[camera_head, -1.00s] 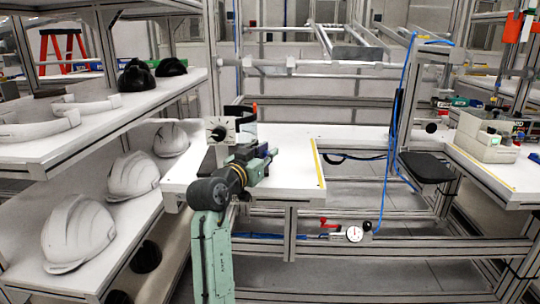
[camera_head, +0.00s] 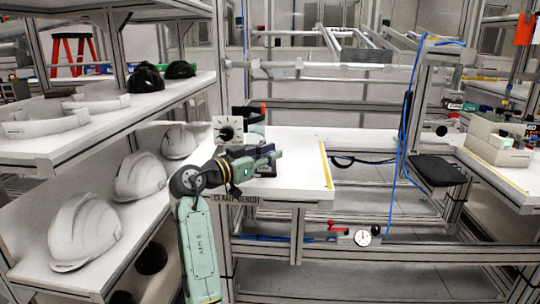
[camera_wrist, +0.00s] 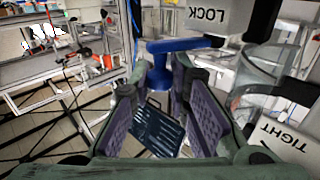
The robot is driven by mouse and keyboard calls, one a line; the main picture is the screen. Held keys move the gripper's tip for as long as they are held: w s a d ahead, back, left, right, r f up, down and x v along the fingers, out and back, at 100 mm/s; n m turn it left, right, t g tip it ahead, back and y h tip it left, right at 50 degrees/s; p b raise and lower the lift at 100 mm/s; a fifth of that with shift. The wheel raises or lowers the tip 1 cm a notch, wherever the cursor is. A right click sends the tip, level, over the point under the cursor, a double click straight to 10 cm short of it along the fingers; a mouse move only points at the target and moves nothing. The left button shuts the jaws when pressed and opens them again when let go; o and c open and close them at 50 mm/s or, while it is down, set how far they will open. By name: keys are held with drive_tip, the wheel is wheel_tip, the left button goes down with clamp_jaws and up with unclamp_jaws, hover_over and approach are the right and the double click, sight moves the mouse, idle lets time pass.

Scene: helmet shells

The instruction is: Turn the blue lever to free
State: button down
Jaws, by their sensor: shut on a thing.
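The blue lever (camera_wrist: 182,47) shows in the wrist view as a crossbar with a short stem at the tips of my gripper (camera_wrist: 162,82). My gripper's purple-padded fingers are closed on the lever's stem, with a gap between the pads nearer the palm. A grey block marked LOCK (camera_wrist: 208,15) is just beyond the lever, its lettering upside down. A white plate marked TIGHT (camera_wrist: 288,138) is at the right. In the head view my gripper (camera_head: 265,160) is low over the left part of the white bench (camera_head: 300,148); the lever cannot be made out there.
A dial plate with a black knob (camera_head: 227,130) stands just behind my gripper. Shelves at the left hold white helmet shells (camera_head: 84,232) and black ones (camera_head: 145,77). A gauge with a red handle (camera_head: 362,237) is below the bench. The bench's right part is clear.

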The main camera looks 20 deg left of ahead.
drive_tip(key=shift+f, duration=0.1)
drive_tip(key=c, duration=1.5)
unclamp_jaws()
drive_tip(key=shift+c, duration=0.2)
drive_tip(key=v, duration=1.2)
